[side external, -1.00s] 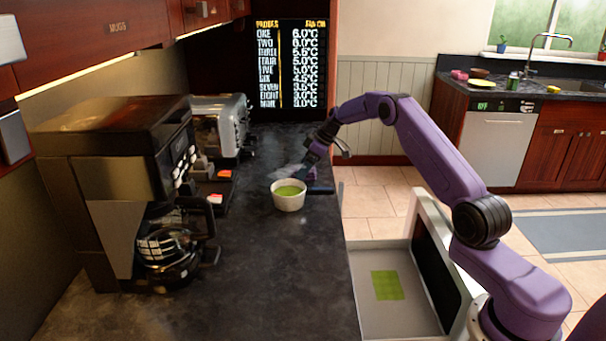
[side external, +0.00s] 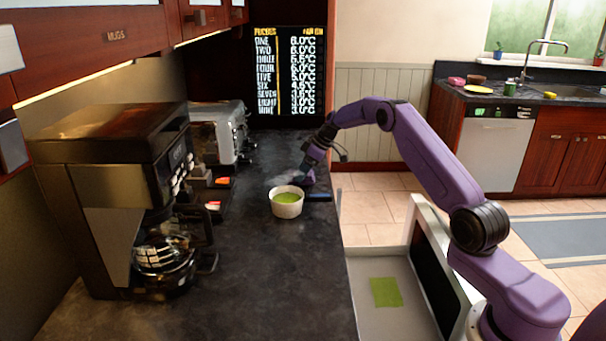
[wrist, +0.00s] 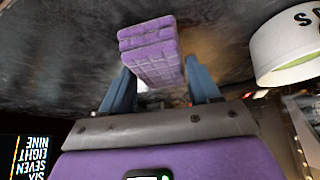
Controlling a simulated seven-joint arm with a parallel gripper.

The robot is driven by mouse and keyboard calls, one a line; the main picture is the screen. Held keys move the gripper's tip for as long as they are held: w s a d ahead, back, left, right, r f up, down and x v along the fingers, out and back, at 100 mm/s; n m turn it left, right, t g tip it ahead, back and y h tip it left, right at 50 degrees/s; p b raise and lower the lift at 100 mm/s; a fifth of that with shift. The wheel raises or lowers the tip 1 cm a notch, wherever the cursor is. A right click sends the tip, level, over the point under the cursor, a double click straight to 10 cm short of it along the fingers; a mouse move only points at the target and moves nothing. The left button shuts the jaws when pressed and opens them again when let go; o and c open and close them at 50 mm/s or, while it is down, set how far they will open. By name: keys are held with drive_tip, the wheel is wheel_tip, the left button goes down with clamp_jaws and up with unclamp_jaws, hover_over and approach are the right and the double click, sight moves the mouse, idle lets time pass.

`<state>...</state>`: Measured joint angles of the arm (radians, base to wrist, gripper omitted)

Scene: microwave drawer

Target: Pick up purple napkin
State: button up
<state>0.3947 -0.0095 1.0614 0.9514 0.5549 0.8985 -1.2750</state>
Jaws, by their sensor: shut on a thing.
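The purple napkin (wrist: 155,62) is a thick, folded, quilted purple block in the wrist view. It sits between the two blue fingers of my gripper (wrist: 160,82), which is shut on it. In the side view my gripper (side external: 307,180) is low over the dark counter, just behind the white bowl. The napkin cannot be made out clearly there, and I cannot tell whether it touches the counter.
The white bowl (side external: 286,208) with green inside stands close in front of my gripper; its rim also shows in the wrist view (wrist: 285,45). A dark blue flat item (side external: 320,196) lies beside it. A coffee machine (side external: 115,185) and toaster (side external: 215,130) line the left. The open drawer (side external: 365,325) holds a green napkin (side external: 385,292).

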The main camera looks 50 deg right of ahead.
wheel_tip(320, 180, up, 2)
drive_tip(key=shift+r, duration=0.2)
drive_tip(key=s+a+r, duration=0.1)
drive_tip(key=s+r, duration=0.4)
drive_tip(key=r, duration=0.1)
drive_tip(key=shift+a, duration=0.15)
drive_tip(key=s+r, duration=0.1)
drive_tip(key=s, duration=0.1)
drive_tip(key=s+a+r, duration=0.1)
drive_tip(key=s, duration=0.2)
drive_tip(key=s+a+r, duration=0.1)
drive_tip(key=s, duration=0.2)
drive_tip(key=shift+s+a+r, duration=0.2)
drive_tip(key=shift+s+r, duration=0.05)
drive_tip(key=shift+r, duration=0.05)
